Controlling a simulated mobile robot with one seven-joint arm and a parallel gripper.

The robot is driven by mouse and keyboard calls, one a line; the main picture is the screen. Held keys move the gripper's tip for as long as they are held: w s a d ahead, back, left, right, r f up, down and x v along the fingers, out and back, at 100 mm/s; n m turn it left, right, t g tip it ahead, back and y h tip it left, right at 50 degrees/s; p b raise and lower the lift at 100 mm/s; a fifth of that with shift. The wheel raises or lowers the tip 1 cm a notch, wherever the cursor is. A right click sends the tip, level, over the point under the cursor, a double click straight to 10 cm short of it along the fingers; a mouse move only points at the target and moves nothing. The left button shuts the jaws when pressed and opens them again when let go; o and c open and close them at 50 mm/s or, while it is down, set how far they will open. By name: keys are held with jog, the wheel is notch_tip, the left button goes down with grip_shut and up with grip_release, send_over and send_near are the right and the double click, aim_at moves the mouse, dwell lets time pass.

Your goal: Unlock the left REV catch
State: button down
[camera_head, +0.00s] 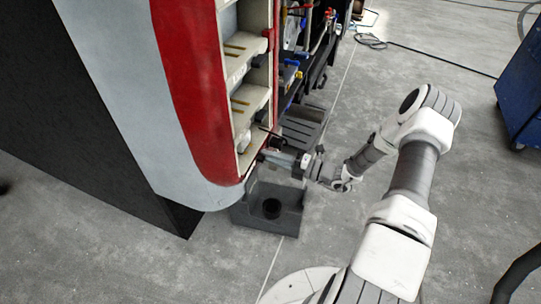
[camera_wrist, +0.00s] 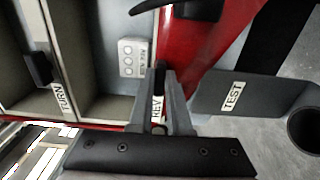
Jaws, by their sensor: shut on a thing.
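The REV catch (camera_wrist: 160,75) shows in the wrist view as a small dark lever with a white REV label (camera_wrist: 157,108) under it, on the red edge of the coach. My gripper (camera_wrist: 163,82) is shut on this lever, with one finger on each side of it. The fingers and palm hide part of the lever and its mount. In the head view my gripper (camera_head: 264,154) reaches the lower end of the coach's open lamp housing (camera_head: 251,150), where the catch itself is too small to make out.
A dark lever (camera_wrist: 38,68) with a TURN label (camera_wrist: 60,97) is to the left in the wrist view. A grey tray (camera_wrist: 265,92) labelled TEST, with a round cup (camera_wrist: 304,130), is to the right. A blue cabinet (camera_head: 522,85) stands far right; the floor between is mostly clear.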

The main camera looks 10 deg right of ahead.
dwell(0.5)
jog(key=c, duration=0.9)
grip_release()
jog(key=shift+o, duration=0.2)
jog(key=v, duration=1.7)
jog(key=shift+s+d+b, duration=0.15)
jog(key=shift+s+b, duration=0.05)
jog(key=shift+b, duration=0.1)
